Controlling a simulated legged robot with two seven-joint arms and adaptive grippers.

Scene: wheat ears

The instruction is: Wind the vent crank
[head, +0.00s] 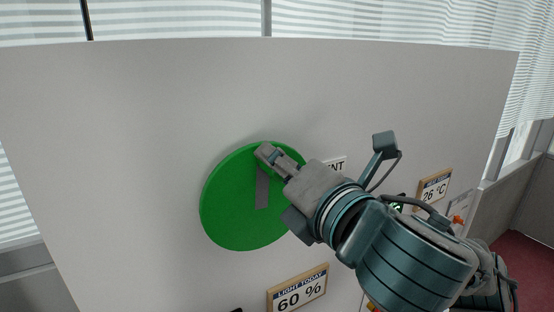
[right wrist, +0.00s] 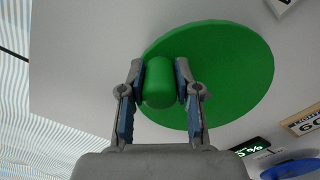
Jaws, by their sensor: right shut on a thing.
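The vent crank is a green disc (head: 228,215) on a pale upright panel, with a grey bar (head: 262,188) on its face in the head view. In the right wrist view the green disc (right wrist: 235,65) fills the upper middle, and a green knob (right wrist: 160,82) stands out from it. My right gripper (right wrist: 160,85) is shut on this knob, with one blue-padded finger on each side. In the head view my right gripper (head: 268,152) reaches the disc's upper right part and hides the knob. My left gripper is not in view.
The pale panel (head: 120,130) is wide and mostly bare left of the disc. A sign reading 60 % (head: 298,291) is below the disc and a 26 °C sign (head: 434,188) is at right. Window blinds (head: 180,18) are behind. A blue object (right wrist: 292,169) shows low in the wrist view.

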